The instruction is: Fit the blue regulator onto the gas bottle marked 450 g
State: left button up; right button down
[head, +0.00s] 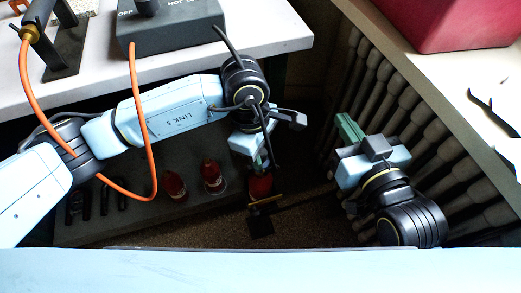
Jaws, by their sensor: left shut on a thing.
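My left gripper (261,162) points down beyond the bench's front edge, its fingers partly hidden by its wrist. It is shut on what looks like a red bottle (260,187), showing just below the fingers. Two more red bottles, one to the left (173,184) and one nearer (212,177), stand upright on a low grey shelf (130,222). Their 450 g marks cannot be read. I cannot make out a blue regulator. My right gripper (348,130), with green fingers, is at the right, apart from the bottles; its opening is unclear.
A brass bar (266,201) and a black block (260,226) are below the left gripper. An orange hose (134,90) loops across my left arm from a torch on a black stand (62,50). A grey box (172,30) is on the white bench. A ribbed row borders the right.

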pick_arm(q)
jog(key=shift+f, duration=0.15)
dwell(0.5)
jog(key=shift+f+b, duration=0.25)
jog(key=shift+b, duration=0.2)
jog(key=shift+f+b, duration=0.35)
jog(key=shift+b, duration=0.05)
dwell(0.3)
jog(key=o, duration=1.4)
jog(key=shift+r, duration=0.1)
